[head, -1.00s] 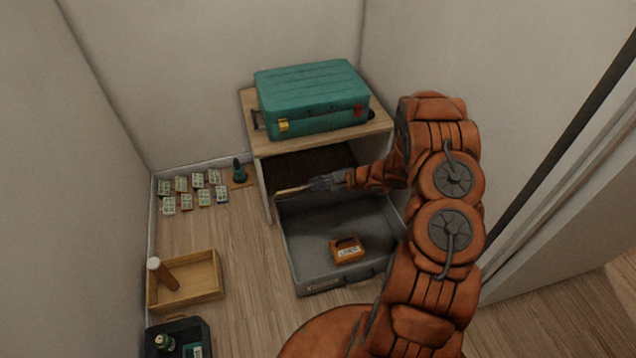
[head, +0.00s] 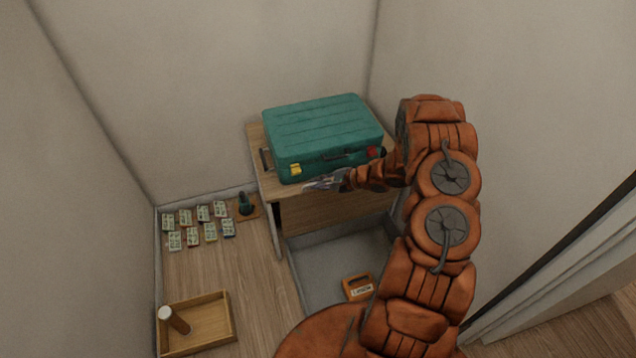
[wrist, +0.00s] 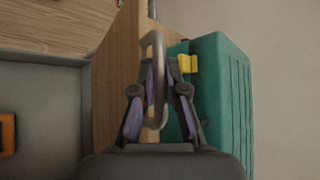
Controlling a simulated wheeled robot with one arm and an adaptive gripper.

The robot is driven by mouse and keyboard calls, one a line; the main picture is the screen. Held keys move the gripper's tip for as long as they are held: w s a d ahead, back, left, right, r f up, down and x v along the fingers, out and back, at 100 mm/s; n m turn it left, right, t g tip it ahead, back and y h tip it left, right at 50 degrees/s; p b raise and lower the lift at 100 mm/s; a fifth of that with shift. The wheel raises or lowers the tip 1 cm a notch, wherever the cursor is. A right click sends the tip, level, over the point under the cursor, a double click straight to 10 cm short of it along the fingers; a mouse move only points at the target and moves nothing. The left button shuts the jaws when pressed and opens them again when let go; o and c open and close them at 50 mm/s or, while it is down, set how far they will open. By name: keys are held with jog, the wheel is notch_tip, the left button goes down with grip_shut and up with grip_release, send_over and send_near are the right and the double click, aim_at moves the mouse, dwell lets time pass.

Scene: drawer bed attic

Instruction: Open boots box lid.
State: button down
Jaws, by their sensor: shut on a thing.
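A wooden cabinet (head: 258,148) stands in the corner with a teal case (head: 325,125) on top. A light wooden panel (head: 335,212) shows below its top, at the front. My gripper (head: 325,183) is just in front of the case, by the cabinet's front edge. In the wrist view my gripper (wrist: 160,100) is shut on a curved grey metal handle (wrist: 153,45) beside a wooden board (wrist: 118,70). The case (wrist: 222,95) and its yellow latch (wrist: 188,63) are to the right. No boots are in sight.
A grey open drawer (head: 325,260) lies below the panel, with an orange labelled item (head: 358,287) inside. A wooden tray (head: 228,318) with a white-topped cylinder (head: 175,320) and several small cards (head: 192,228) are on the floor to the left.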

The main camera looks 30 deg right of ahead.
jog(key=shift+a, duration=0.2)
jog(key=c, duration=1.3)
grip_release()
jog(key=shift+o, duration=0.5)
jog(key=shift+d, duration=0.15)
jog(key=v, duration=1.2)
jog(key=shift+d, duration=0.1)
